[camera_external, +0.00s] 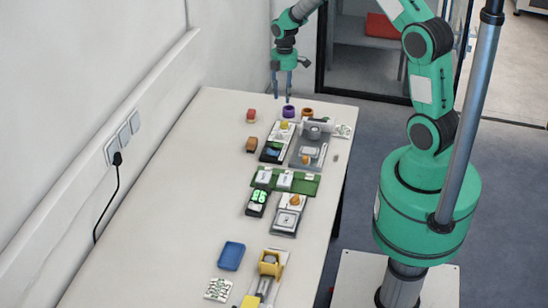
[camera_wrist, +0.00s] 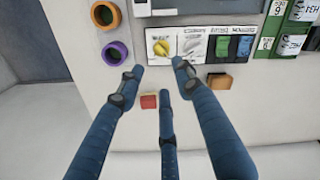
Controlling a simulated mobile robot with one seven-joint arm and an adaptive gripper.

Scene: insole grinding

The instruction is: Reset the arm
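My green arm (camera_external: 430,85) reaches from its base at the right over the far end of the white table (camera_external: 170,180). My gripper (camera_external: 282,94) hangs down above that end of the table. In the wrist view its three blue fingers (camera_wrist: 157,70) are spread apart, with nothing between them. A small red block (camera_wrist: 149,101) lies on the table below, seen between the fingers. It also shows in the external view (camera_external: 251,115), a little left of the gripper. Whether the fingertips clear the nearby things is hard to tell.
A purple ring-shaped cup (camera_external: 289,112) and an orange one (camera_external: 307,113) stand near the gripper. An orange-brown block (camera_external: 251,145), a green board (camera_external: 297,184) and a blue tray (camera_external: 231,256) lie nearer. The table's left side is clear, beside the wall.

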